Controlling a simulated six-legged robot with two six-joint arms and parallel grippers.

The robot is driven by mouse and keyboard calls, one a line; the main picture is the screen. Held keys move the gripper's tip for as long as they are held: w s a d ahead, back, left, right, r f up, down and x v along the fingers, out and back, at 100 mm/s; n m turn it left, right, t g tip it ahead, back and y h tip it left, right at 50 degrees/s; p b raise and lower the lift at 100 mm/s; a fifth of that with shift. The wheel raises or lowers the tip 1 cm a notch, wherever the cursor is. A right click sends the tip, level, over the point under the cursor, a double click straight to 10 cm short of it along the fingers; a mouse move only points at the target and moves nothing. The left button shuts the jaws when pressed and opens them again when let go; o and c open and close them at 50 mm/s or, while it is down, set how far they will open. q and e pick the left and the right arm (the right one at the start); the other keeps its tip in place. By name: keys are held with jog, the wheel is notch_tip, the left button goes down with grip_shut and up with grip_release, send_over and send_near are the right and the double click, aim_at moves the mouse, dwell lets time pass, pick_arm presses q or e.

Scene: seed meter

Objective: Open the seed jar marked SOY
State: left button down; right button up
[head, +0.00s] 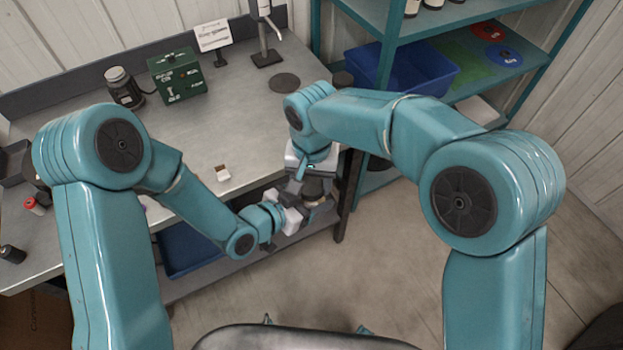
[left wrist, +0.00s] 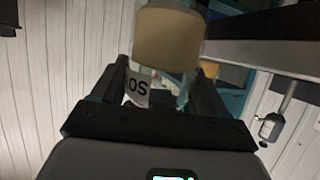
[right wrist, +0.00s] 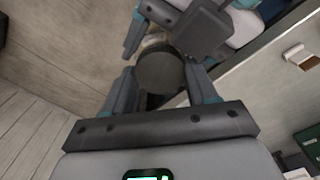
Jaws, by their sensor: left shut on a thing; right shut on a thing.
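The seed jar (left wrist: 168,40) is held in front of the bench's front edge, clear of the bench top. In the left wrist view its tan part shows above the fingers, and a white label (left wrist: 137,90) with partly hidden black letters, seen upside down, fits SOY. My left gripper (head: 293,212) is shut on the jar's body from the left. My right gripper (head: 311,180) comes from above and is shut on the round dark lid (right wrist: 160,73), which is between its fingers in the right wrist view. Whether the lid is still seated on the jar is hidden.
A teal shelf with a blue bin (head: 420,78) stands behind right. The floor to the right is clear.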

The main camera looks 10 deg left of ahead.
jog(key=shift+d, duration=0.15)
jog(key=o, duration=1.2)
jog(key=shift+c, duration=0.2)
jog(key=shift+r, duration=2.35)
jog(key=shift+c, duration=0.5)
jog(key=r+m, duration=0.1)
jog(key=m, duration=0.1)
jog(key=r+m, duration=0.1)
jog(key=shift+w+a+m, duration=0.1)
jog(key=shift+a+m, duration=0.1)
jog(key=shift+m, duration=0.2)
jog(key=shift+r+m, duration=0.6)
jog(key=shift+m, duration=0.5)
jog(key=shift+f, duration=0.25)
notch_tip(320, 180, down, 7)
jog(key=shift+f, duration=0.2)
